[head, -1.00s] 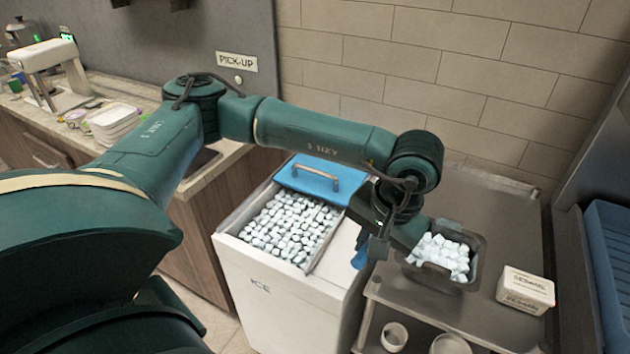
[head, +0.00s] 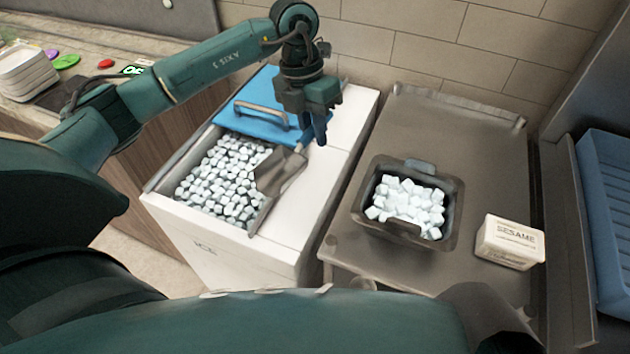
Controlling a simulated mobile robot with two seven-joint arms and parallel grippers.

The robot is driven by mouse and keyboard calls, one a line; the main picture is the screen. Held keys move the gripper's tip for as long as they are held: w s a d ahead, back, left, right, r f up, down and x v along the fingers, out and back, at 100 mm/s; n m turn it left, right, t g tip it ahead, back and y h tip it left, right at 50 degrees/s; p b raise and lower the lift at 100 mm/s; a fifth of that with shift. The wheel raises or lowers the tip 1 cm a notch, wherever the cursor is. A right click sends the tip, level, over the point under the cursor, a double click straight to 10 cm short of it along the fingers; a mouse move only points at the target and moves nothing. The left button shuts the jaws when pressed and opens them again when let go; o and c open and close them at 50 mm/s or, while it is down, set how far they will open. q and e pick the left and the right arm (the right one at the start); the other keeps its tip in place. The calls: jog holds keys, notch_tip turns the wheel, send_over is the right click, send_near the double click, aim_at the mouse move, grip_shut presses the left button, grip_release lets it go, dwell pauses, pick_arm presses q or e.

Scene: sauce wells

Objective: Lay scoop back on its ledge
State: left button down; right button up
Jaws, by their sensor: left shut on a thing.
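My left gripper (head: 311,128) is shut on the metal scoop (head: 279,172), near its handle end. It is above the right side of the white ice bin (head: 320,185), just in front of the blue lid (head: 270,105). The scoop's bowl points down and left, over the right edge of the open ice well, and looks empty. I cannot tell whether the scoop touches the bin's top. Its handle is mostly hidden by the gripper. The ledge cannot be clearly told apart from the bin's white right-hand top. My right gripper is not in view.
A dark tub (head: 448,226) heaped with ice cubes stands on the steel counter (head: 440,120) to the right. A white sesame box (head: 510,242) is beside it. A blue ribbed tray (head: 610,220) is at the far right. The bin's white right-hand top is clear.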

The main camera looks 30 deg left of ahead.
pick_arm(q)
jog(key=shift+w+a+f+n, duration=0.3)
jog(key=shift+w+n, duration=0.2)
jog(key=shift+n, duration=0.5)
jog(key=shift+f, duration=0.25)
jog(key=shift+n, duration=0.3)
jog(key=x, duration=0.2)
jog(key=a+x, duration=0.1)
jog(key=x, duration=0.2)
jog(key=shift+w+f, duration=0.15)
jog(key=shift+w, duration=0.05)
jog(key=x, duration=0.3)
jog(key=shift+a+f+p, duration=0.35)
jog(key=shift+f, duration=0.35)
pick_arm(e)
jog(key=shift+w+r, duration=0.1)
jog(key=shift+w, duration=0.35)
pick_arm(q)
jog(key=shift+f, duration=0.2)
jog(key=c, duration=1.3)
grip_release()
jog(key=shift+r, duration=0.1)
